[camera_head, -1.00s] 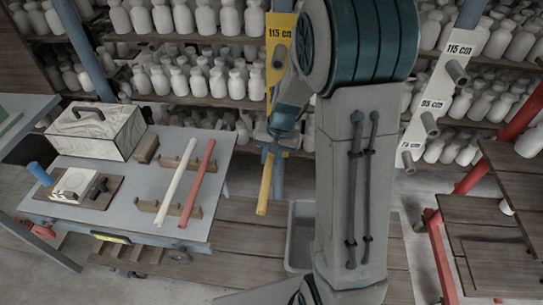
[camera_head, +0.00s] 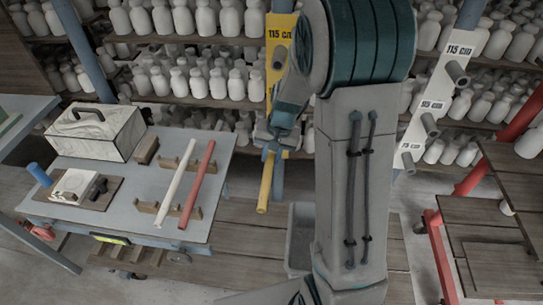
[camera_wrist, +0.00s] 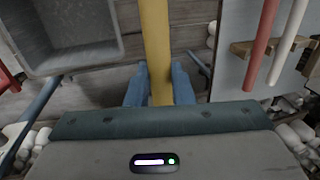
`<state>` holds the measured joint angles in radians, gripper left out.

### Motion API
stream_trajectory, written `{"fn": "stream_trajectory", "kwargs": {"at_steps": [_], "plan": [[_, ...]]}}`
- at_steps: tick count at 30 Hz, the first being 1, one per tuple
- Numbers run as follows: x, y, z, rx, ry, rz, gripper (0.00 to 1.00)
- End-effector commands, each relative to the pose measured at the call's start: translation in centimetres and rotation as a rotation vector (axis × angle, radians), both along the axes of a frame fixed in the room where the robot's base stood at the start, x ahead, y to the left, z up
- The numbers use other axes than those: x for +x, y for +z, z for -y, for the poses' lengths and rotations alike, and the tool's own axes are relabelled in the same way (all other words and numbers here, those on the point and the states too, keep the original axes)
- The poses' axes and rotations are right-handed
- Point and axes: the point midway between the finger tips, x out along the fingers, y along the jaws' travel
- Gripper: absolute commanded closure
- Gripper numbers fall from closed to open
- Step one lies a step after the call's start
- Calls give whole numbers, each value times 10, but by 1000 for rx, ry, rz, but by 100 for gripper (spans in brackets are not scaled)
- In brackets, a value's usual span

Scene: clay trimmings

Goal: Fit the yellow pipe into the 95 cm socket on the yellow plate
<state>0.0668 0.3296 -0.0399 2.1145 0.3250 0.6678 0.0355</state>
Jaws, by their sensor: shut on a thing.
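The yellow pipe (camera_head: 265,186) is in my gripper (camera_head: 273,150), in the middle of the head view, apart from the table. The wrist view shows the pipe (camera_wrist: 156,45) between the two blue fingers of my gripper (camera_wrist: 160,88), which are shut on it. In the head view the pipe hangs steeply, its lower end toward the camera. The yellow plate (camera_head: 283,30) stands upright behind my arm, with a 115 cm label and one grey socket (camera_head: 279,57) showing. My arm covers its lower part, so I cannot see the 95 cm socket.
A white plate (camera_head: 440,90) with 115, 95 and 75 cm sockets stands at the right. A white pipe (camera_head: 176,182) and a red pipe (camera_head: 197,184) rest on wooden holders on the table (camera_head: 215,150). A grey bin (camera_head: 301,238) stands on the floor. Shelves of bottles fill the back.

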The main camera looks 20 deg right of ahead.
Motion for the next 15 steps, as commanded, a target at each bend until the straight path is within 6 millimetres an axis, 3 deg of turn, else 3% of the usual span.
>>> {"fn": "stream_trajectory", "kwargs": {"at_steps": [15], "plan": [[13,0,5,-1,0,2,100]]}}
